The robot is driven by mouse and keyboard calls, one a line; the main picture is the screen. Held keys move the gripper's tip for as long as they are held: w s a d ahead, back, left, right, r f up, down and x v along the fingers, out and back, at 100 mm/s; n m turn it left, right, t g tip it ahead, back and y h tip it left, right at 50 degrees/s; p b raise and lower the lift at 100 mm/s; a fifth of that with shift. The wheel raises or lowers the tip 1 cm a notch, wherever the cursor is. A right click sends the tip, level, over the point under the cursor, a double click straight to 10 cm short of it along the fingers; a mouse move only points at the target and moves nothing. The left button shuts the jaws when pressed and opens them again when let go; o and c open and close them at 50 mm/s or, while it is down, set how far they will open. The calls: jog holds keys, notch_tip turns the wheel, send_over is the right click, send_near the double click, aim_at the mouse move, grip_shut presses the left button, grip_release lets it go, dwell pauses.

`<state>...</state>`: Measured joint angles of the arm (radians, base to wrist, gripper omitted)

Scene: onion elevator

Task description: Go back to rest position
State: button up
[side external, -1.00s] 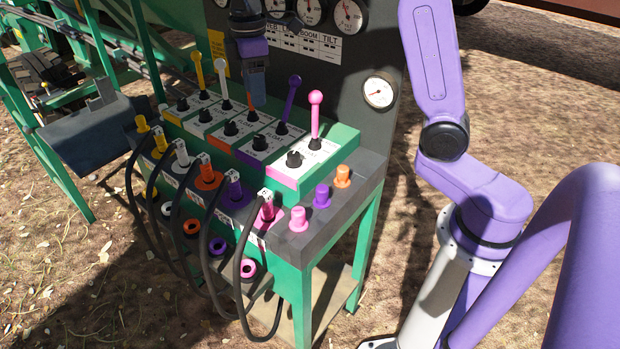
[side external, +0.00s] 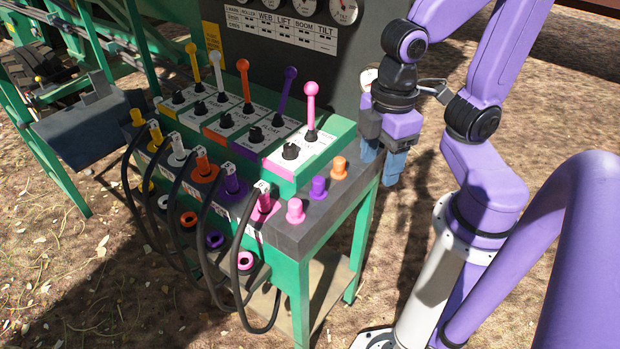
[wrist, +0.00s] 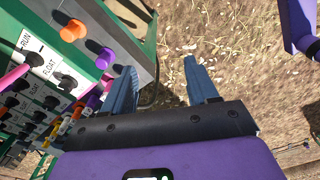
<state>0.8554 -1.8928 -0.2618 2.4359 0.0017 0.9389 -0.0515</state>
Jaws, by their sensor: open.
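My gripper (side external: 385,160) hangs beside the right end of the control console, in front of my purple arm, with its blue fingers pointing down. The green and grey control console (side external: 335,205) stands to the left of my gripper. It carries levers with yellow, white, orange (side external: 243,75), purple (side external: 287,88) and pink (side external: 311,105) knobs. All the levers stand roughly upright. My gripper appears apart from the console.
Pink (side external: 295,211), purple (side external: 318,187) and orange (side external: 338,167) plugs stand on the console's right end, close to my gripper. Black hoses (side external: 240,270) loop down the front. A dark gauge panel (side external: 350,60) rises behind.

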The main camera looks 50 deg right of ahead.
jog(key=shift+s+d+f, duration=0.25)
jog(key=shift+s+d, duration=0.05)
jog(key=shift+s, duration=0.25)
jog(key=shift+s+d+f, duration=0.2)
jog(key=shift+s+d, duration=0.1)
jog(key=shift+s, duration=0.25)
